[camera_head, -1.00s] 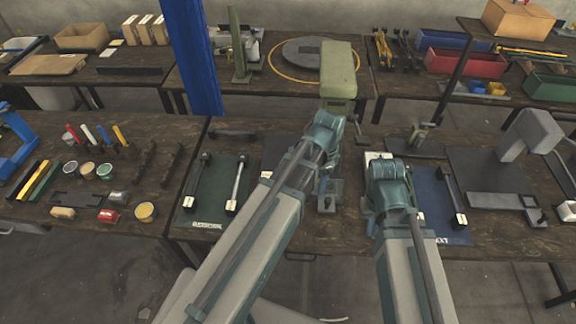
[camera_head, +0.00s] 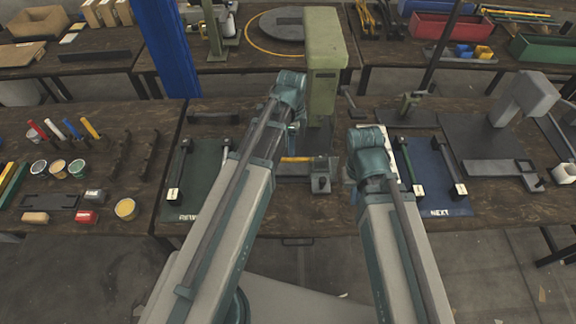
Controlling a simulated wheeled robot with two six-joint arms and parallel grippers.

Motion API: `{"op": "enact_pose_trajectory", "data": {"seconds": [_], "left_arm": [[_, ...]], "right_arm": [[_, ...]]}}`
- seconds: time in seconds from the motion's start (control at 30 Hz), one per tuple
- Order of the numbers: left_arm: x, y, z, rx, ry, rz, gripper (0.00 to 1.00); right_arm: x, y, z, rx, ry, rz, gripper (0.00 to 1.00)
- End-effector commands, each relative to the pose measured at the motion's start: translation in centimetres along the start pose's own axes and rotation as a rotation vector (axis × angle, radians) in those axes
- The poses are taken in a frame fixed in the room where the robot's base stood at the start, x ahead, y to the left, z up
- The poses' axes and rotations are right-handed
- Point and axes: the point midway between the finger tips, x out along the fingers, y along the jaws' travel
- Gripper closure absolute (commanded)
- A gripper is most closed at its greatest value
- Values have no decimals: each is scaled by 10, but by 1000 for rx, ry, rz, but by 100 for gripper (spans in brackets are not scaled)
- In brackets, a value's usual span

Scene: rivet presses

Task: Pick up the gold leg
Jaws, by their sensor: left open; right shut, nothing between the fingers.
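A short gold-yellow bar (camera_head: 296,159), which looks like the gold leg, lies level at the base of the green press (camera_head: 325,75). The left arm partly hides its left side. My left gripper (camera_head: 295,135) points down just above and behind this bar, and its fingers are mostly hidden by my wrist. It is open, and I see nothing held. My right gripper (camera_head: 368,160) is to the right of the press base, by the blue mat (camera_head: 440,195). My own arm covers its fingers; it is shut and empty.
A green mat (camera_head: 190,205) with dark-ended legs lies left of my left arm. The blue mat marked NEXT holds two legs. A grey press (camera_head: 525,95) stands at right. Tins (camera_head: 77,168) and markers are at left. Yellow and black parts (camera_head: 368,18) stand on the back table.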

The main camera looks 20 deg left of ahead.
Motion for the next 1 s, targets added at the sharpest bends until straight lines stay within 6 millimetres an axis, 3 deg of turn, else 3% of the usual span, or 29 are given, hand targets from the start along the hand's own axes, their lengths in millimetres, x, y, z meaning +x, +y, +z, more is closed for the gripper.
{"op": "enact_pose_trajectory", "data": {"seconds": [0.03,0.2,0.67,1.0], "left_arm": [[15,0,0,0,0,0,41],[38,0,0,0,0,0,41],[51,-1,0,0,0,0,41],[91,-3,-1,0,0,0,41]], "right_arm": [[15,-2,-1,0,0,0,100],[37,-4,-2,0,0,0,100],[51,-5,-3,0,0,0,100],[90,-9,-5,0,0,0,100]]}}
